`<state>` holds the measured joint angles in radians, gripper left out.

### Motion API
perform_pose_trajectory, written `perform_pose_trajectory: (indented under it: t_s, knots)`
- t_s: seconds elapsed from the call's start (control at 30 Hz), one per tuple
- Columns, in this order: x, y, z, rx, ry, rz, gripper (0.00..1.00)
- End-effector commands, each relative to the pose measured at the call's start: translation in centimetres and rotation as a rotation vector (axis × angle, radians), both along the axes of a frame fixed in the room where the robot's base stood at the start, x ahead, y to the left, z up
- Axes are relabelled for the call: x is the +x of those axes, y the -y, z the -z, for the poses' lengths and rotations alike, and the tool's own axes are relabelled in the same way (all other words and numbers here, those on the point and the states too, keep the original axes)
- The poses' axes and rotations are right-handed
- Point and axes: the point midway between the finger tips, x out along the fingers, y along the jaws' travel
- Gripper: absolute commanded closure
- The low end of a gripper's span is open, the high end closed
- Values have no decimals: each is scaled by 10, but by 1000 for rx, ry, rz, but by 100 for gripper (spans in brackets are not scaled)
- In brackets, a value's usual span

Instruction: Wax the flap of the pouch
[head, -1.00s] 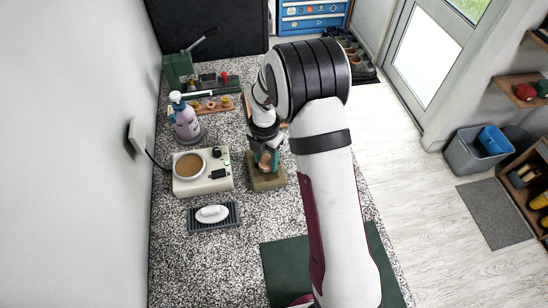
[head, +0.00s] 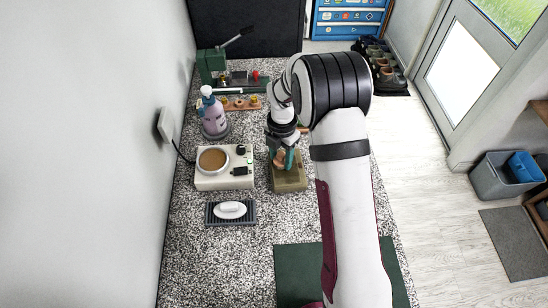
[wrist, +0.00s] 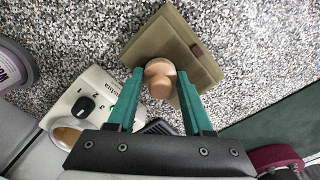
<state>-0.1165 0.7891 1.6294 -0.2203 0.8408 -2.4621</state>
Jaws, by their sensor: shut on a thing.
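The olive pouch (head: 291,183) lies on the speckled worktop under my gripper (head: 284,160). In the wrist view the pouch (wrist: 207,72) shows as a tilted square with a small dark brown tab near one side. My gripper (wrist: 160,76) has green fingers, closed on a rounded tan applicator (wrist: 160,86), which also shows in the head view (head: 280,158). The applicator is over one edge of the pouch. Its underside is hidden, so I cannot tell whether it touches. A round dish of brown wax (head: 213,160) sits on a cream heater (head: 225,181) left of the pouch.
A white oval block (head: 230,210) rests on a dark ribbed tray (head: 211,220) in front of the heater. A lilac pump bottle (head: 213,118) and a green lever press (head: 211,66) stand behind. A green mat (head: 298,270) lies nearer. Bare worktop surrounds the pouch.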

Motion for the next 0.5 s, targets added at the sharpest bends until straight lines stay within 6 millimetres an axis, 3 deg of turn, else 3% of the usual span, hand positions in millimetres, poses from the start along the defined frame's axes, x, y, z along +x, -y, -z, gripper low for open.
perform_pose_trajectory:
  t_s: [0.5]
  knots:
    - [3, 47, 0, 0, -1, 2, 100]
